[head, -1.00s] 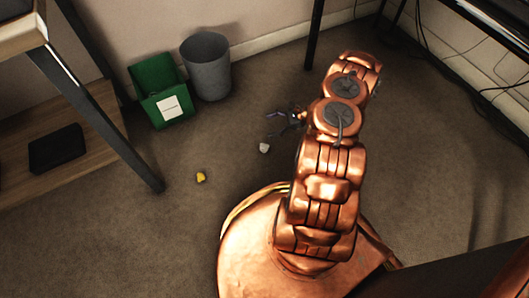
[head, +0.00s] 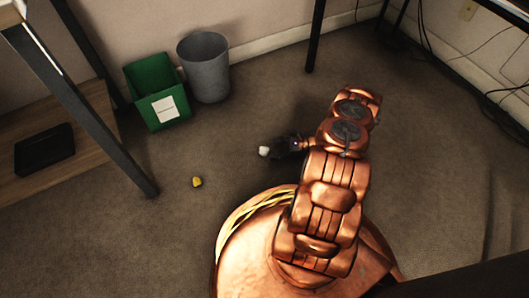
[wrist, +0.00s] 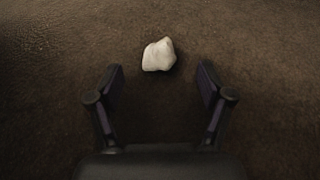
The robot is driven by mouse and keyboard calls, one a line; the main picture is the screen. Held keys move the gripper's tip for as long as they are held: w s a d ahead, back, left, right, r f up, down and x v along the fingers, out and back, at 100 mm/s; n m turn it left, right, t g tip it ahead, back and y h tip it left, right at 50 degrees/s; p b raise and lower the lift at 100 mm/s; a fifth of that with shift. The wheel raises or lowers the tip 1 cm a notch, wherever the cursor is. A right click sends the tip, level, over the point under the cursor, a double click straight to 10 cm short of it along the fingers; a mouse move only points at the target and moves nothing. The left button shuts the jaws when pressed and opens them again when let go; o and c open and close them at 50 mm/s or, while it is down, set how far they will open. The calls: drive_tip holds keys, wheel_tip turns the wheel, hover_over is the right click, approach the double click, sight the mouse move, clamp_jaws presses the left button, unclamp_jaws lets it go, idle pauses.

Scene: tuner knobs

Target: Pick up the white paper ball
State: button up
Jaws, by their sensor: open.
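The white paper ball (head: 264,151) lies on the carpet, just left of my gripper (head: 276,148) in the head view. In the wrist view the white paper ball (wrist: 158,55) is crumpled and sits slightly beyond the fingertips, roughly centred between them. My gripper (wrist: 160,80) is open and empty there, with one dark finger on each side and carpet between them. The fingers do not appear to touch the ball. In the head view the fingers are small and dark, and partly hard to make out.
A yellow crumpled ball (head: 196,182) lies on the carpet to the left. A green bin (head: 148,84) and a grey bin (head: 208,75) stand by the wall. A desk leg (head: 110,140) rises at the left, beside a low wooden shelf (head: 80,150). Carpet around the white ball is clear.

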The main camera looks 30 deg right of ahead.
sight(268, 150)
drive_tip(key=shift+b+x, duration=0.6)
drive_tip(key=shift+x, duration=1.05)
drive_tip(key=shift+c, duration=0.3)
drive_tip(key=c, duration=0.7)
